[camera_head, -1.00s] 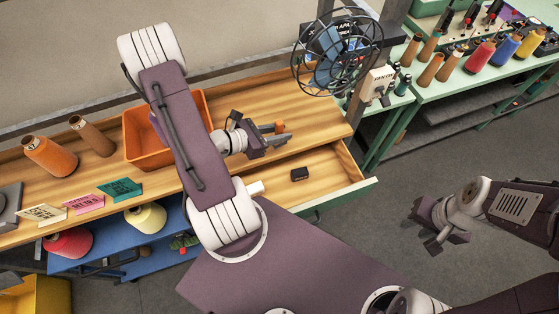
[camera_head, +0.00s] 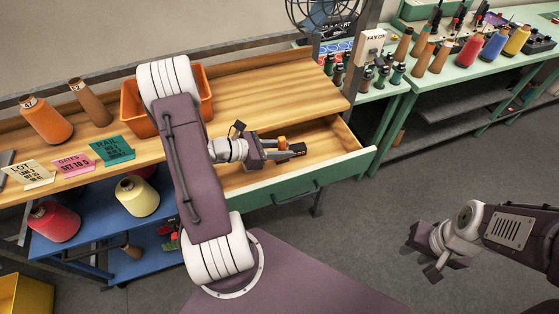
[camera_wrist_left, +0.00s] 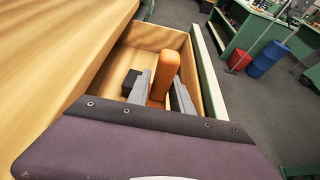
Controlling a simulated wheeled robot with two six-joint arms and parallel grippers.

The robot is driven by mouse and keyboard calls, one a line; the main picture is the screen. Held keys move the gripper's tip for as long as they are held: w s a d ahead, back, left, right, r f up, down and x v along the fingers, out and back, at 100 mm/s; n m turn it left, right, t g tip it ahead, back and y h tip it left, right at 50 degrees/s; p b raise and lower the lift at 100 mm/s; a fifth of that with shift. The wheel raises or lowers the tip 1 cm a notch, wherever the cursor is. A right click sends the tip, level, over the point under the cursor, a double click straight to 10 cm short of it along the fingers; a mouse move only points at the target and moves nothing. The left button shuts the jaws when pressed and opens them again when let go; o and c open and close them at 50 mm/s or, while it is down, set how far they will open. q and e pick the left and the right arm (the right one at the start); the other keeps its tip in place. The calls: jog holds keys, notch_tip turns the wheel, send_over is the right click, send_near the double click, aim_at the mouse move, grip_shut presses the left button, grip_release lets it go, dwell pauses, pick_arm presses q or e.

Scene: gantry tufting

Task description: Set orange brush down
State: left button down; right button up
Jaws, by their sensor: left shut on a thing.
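The orange brush (camera_wrist_left: 167,68) stands between the jaws of my left gripper (camera_wrist_left: 162,92) in the left wrist view. My right gripper (camera_head: 424,254) is open and empty, over the grey floor at the right.
A small black block (camera_wrist_left: 130,81) lies in the drawer beside the left jaw. An orange bin (camera_head: 206,92), thread cones (camera_head: 46,120) and cards (camera_head: 112,150) are on the wooden bench (camera_head: 262,92). A wire-caged fan (camera_head: 333,22) stands behind. The drawer's right part looks clear.

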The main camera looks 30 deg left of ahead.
pick_arm(q)
jog(key=shift+f, duration=0.6)
jog(key=shift+w+a+f, duration=0.15)
jog(key=shift+a+f, duration=0.1)
notch_tip(320, 180, down, 4)
jog(key=shift+d+f, duration=0.1)
jog(key=c, duration=1.6)
grip_release()
jog(key=shift+f, duration=0.15)
jog(key=o, duration=0.5)
jog(key=shift+c, duration=0.2)
